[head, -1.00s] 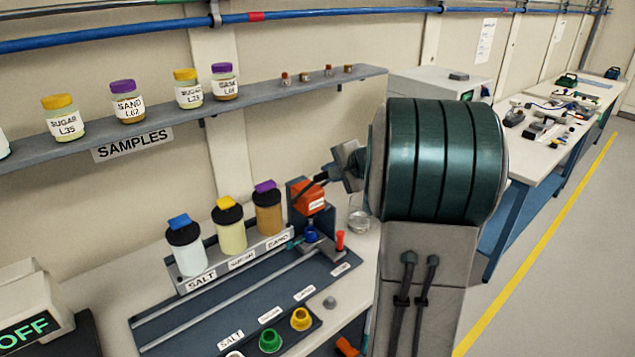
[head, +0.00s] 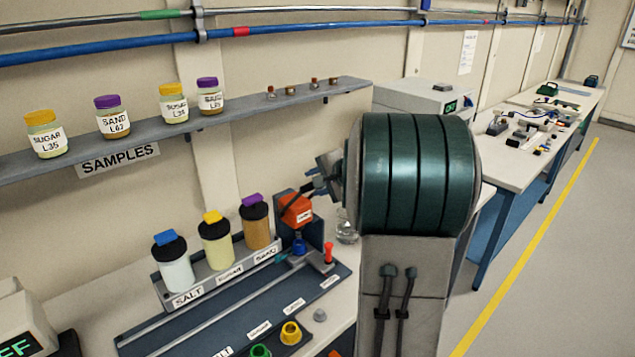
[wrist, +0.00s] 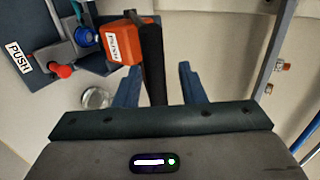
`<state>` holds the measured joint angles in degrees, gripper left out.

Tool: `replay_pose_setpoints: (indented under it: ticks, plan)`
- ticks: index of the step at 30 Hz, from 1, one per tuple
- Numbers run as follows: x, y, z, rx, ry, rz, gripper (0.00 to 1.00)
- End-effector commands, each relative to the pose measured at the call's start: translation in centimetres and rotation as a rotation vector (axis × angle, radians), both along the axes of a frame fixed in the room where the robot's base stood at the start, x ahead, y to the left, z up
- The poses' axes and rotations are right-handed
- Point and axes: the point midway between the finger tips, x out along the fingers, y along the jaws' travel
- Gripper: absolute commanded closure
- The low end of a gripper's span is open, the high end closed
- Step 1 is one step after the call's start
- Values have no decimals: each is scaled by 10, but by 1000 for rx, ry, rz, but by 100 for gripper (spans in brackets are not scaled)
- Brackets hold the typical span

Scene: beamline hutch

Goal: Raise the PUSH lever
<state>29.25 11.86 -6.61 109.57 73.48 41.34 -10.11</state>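The PUSH lever shows in the head view as an orange block (head: 296,209) with a white label, on a dark upright stand beside the sand jar. In the wrist view the orange block (wrist: 122,48) is at the upper left, its PUSH label upside down. A black bar (wrist: 152,60) beside the block runs down between my two blue fingers. My gripper (wrist: 160,68) is open, with a gap on each side of the bar. In the head view my gripper (head: 314,184) is just right of and above the block, partly hidden by my arm.
A red knob (wrist: 61,71) and a PUSH plate (wrist: 18,57) lie left of the block. A glass beaker (head: 346,228) stands close below my gripper. Salt (head: 174,273), sugar (head: 214,248) and sand (head: 256,233) jars stand left. The samples shelf (head: 235,108) is above.

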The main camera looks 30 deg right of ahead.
Motion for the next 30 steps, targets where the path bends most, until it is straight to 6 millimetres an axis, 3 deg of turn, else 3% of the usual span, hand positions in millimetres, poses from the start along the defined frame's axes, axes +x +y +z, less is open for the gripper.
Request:
replay_pose_setpoints:
  ticks: [5,18,24,30]
  plan:
    - [-15,-4,11,-3,-4,-1,63]
    - [-91,-21,64,-3,-4,-1,63]
    - [-107,-25,76,-1,-1,0,63]
    - [-110,-25,78,1,-1,1,63]
